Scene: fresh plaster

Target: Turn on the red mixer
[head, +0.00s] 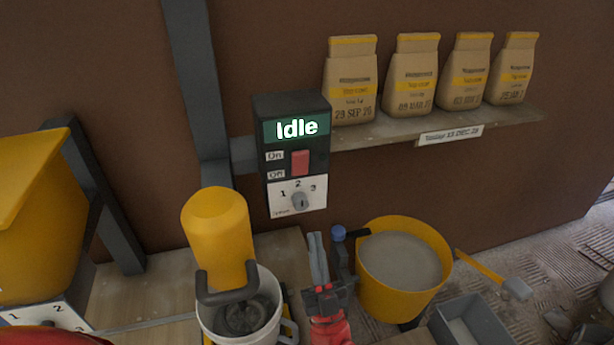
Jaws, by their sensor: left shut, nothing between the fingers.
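A dark control box (292,150) on the wall has a lit display (297,128) reading "Idle". Below it is a red rocker switch (300,162) labelled On at the top and Off at the bottom. A grey dial (300,201) sits under it among the numbers 1, 2 and 3. My left gripper (316,245) is shut and empty, pointing up, and appears below the box in the picture. A red curved edge (50,338) shows at bottom left; I cannot tell whether it is the red mixer. My right gripper is not in view.
A yellow machine (217,235) stands over a pale bucket (245,330). A yellow bucket (428,242) of grey material is right of my gripper. Several paper bags (350,82) stand on a shelf (390,130). A yellow hopper (30,210) is at left.

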